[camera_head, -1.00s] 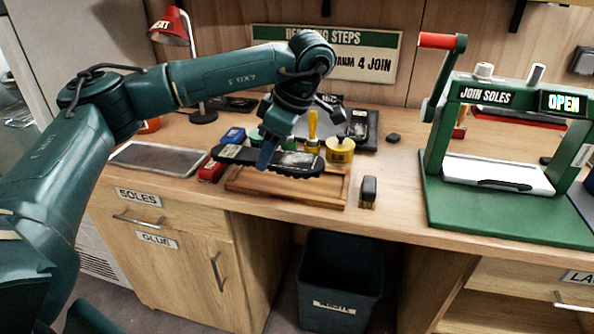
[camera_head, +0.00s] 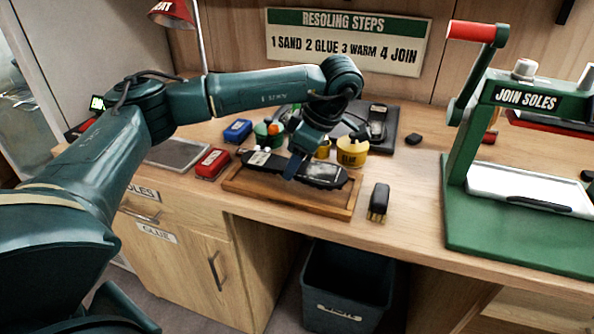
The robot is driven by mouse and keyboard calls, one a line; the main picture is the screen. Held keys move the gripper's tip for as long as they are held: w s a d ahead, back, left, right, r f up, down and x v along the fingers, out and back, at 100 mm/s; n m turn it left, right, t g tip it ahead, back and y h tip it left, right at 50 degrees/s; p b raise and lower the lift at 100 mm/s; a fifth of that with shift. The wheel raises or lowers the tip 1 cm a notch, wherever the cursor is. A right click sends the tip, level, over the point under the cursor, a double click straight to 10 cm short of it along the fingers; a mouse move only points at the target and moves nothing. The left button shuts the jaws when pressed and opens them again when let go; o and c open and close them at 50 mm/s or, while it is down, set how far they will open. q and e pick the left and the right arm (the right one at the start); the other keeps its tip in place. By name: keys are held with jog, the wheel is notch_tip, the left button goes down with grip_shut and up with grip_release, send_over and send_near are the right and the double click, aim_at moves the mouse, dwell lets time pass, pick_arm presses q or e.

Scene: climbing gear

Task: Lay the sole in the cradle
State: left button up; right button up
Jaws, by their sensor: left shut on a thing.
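The black sole (camera_head: 326,174) has a greyish patch on top and is gripped near its middle by my left gripper (camera_head: 294,164). The gripper points down and is shut on the sole. The sole lies lengthwise over the wooden cradle (camera_head: 284,202), a shallow tray at the front of the bench. It looks very low over the tray, but I cannot tell whether it touches the bottom. The gripper and forearm hide part of the sole's middle and the cradle's back edge. My right gripper is not in view.
A red block (camera_head: 212,164) and a blue block (camera_head: 238,131) stand left of the cradle, a brush (camera_head: 379,202) to its right. A yellow glue pot (camera_head: 352,152) is close behind. The green press (camera_head: 510,232) stands at right, a bin (camera_head: 345,285) below.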

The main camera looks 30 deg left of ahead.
aim_at(300, 167)
pick_arm(q)
jog(key=shift+f, duration=1.45)
jog(key=shift+f, duration=0.1)
jog(key=o, duration=0.8)
jog(key=shift+o, duration=0.2)
jog(key=p+v, duration=0.1)
jog(key=v, duration=1.1)
jog(key=shift+d, duration=0.1)
